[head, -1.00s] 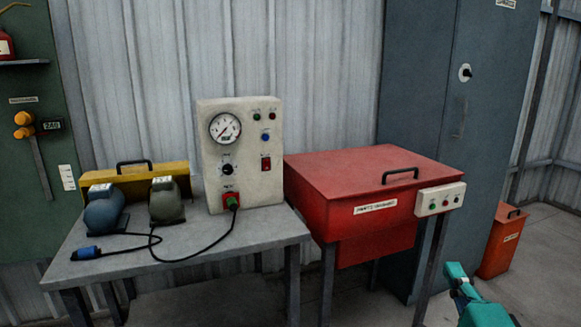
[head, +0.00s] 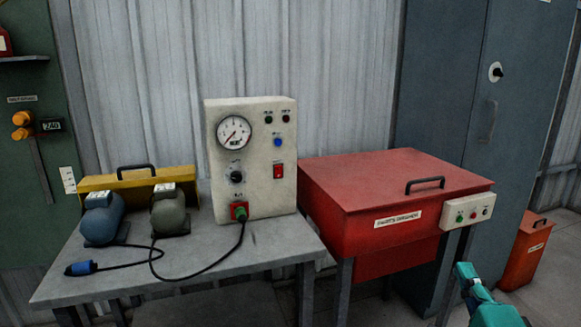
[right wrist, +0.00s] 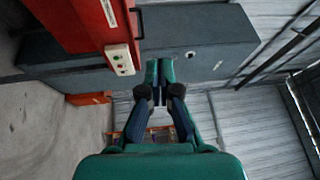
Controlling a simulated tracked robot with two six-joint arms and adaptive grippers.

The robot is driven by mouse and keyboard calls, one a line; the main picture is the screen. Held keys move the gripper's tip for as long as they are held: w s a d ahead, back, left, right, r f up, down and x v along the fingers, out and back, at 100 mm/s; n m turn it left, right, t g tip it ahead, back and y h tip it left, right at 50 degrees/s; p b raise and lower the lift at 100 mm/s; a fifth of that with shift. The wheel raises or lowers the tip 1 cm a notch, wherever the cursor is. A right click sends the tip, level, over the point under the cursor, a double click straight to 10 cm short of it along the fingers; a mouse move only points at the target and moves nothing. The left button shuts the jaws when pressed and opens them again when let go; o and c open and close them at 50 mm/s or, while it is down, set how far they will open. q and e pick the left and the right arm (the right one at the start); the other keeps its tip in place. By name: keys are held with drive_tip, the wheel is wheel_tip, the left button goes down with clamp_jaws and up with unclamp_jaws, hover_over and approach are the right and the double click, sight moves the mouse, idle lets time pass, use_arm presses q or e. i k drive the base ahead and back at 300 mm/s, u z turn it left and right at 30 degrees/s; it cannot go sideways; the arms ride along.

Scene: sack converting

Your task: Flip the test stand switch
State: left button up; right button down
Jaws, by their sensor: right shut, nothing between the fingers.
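The test stand (head: 258,195) is a cream upright box on the grey table, with a round gauge (head: 234,133) at its upper left. Its red rocker switch (head: 278,171) sits on the right side of the front panel. A black knob (head: 236,177) is left of the switch, and a cable plugs into a red and green socket (head: 239,211) below. My right gripper (head: 464,271) is low at the right, in front of the red parts washer and well away from the switch. In the right wrist view its fingertips (right wrist: 159,73) are together and hold nothing. My left gripper is out of view.
Two motors, blue (head: 102,218) and olive (head: 170,211), stand on the table (head: 215,268) by a yellow case (head: 140,181). The red parts washer (head: 385,190) stands right of the table. A blue-grey cabinet (head: 440,90) and an orange bin (head: 525,255) are further right.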

sight(278, 169)
drive_tip(key=z, duration=0.15)
drive_tip(key=i, duration=0.75)
drive_tip(key=u, duration=1.05)
